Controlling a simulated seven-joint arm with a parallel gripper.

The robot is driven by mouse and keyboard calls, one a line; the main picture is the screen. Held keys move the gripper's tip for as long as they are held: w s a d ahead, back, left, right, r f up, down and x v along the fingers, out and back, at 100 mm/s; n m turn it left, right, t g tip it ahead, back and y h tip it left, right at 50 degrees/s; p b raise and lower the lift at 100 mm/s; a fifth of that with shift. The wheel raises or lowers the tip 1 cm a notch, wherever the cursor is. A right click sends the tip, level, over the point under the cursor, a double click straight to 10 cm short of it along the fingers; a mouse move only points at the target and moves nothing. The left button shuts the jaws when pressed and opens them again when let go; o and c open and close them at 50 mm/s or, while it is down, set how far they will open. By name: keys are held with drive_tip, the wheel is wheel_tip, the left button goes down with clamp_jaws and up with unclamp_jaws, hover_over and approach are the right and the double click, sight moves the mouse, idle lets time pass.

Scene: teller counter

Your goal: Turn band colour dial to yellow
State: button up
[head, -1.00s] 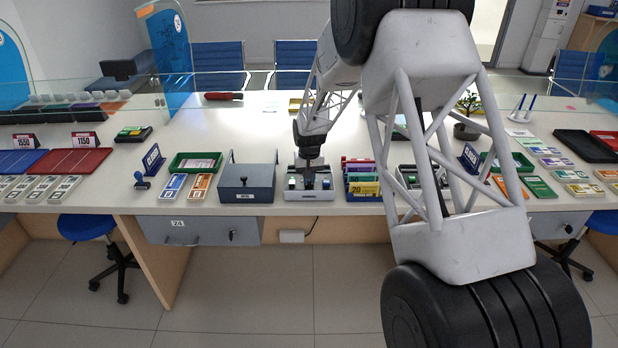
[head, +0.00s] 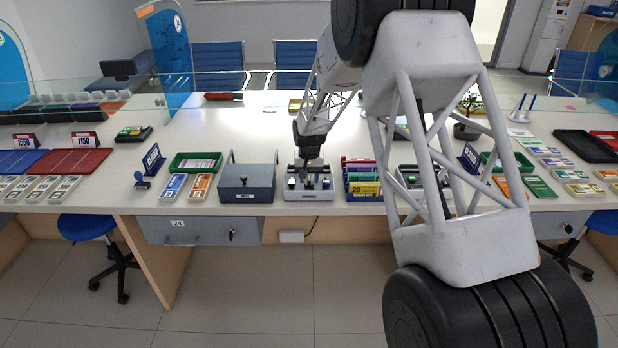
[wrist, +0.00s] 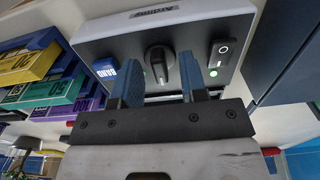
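The band colour dial (wrist: 159,59) is a black round knob with a raised grip on the dark face of a grey banding machine (head: 310,195). The machine also shows in the wrist view (wrist: 185,22). A green light glows beside the dial; which colour the dial points to is not readable. My gripper (wrist: 160,65) has two blue fingers spread apart, one on each side of the dial, with visible gaps. In the head view my gripper (head: 309,164) is over the machine, its fingertips too small to judge.
On the machine face, a blue BAND button (wrist: 105,69) is left of the dial and a black rocker switch (wrist: 222,52) right. A note rack (head: 361,180) stands close on one side, a grey-blue box (head: 247,183) on the other. Clear counter lies behind.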

sight(309, 178)
drive_tip(key=shift+r, duration=3.9)
drive_tip(key=shift+s+d+r, duration=0.2)
drive_tip(key=shift+s+r, duration=0.05)
drive_tip(key=shift+r, duration=0.15)
drive_tip(key=s+d+r+t, duration=0.1)
drive_tip(key=s+d+r, duration=0.5)
drive_tip(key=s+r, duration=0.45)
drive_tip(key=s+d+r, duration=0.5)
drive_tip(key=s+r, duration=0.3)
drive_tip(key=s, duration=0.6)
drive_tip(key=s+d, duration=0.3)
drive_tip(key=s, duration=1.2)
drive_tip(key=s+d+t, duration=0.1)
drive_tip(key=s+d, duration=0.2)
drive_tip(key=s, duration=1.2)
drive_tip(key=shift+d+t, duration=0.25)
drive_tip(key=shift+t, duration=0.05)
